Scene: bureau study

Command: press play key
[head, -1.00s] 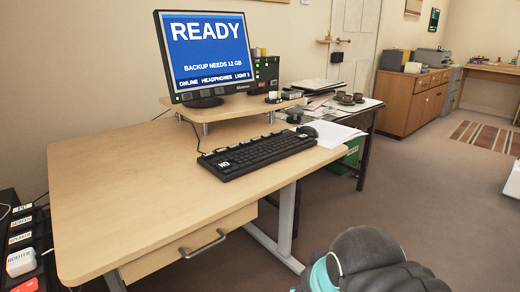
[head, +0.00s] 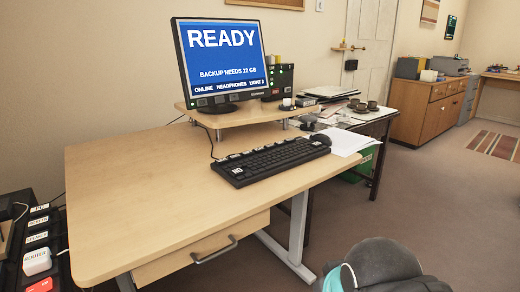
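A black keyboard (head: 270,160) lies on the wooden desk (head: 135,185), in front of the monitor stand. Several keys along its back edge carry small pale labels, too small to read. A white label at its near left corner looks like "HD". I cannot tell which key is the play key. The monitor (head: 222,58) shows "READY", "BACKUP NEEDS 12 GB" and a status line on blue. Part of my arm, dark with a teal ring, shows at the bottom right, apart from the desk. My gripper's fingers are not in view.
A black mouse (head: 320,139) and white papers (head: 345,143) lie right of the keyboard. A raised shelf (head: 238,117) holds the monitor. A drawer (head: 205,249) with a handle is under the desk. A labelled power strip with a router plug (head: 37,261) stands at the left. The desk's left half is clear.

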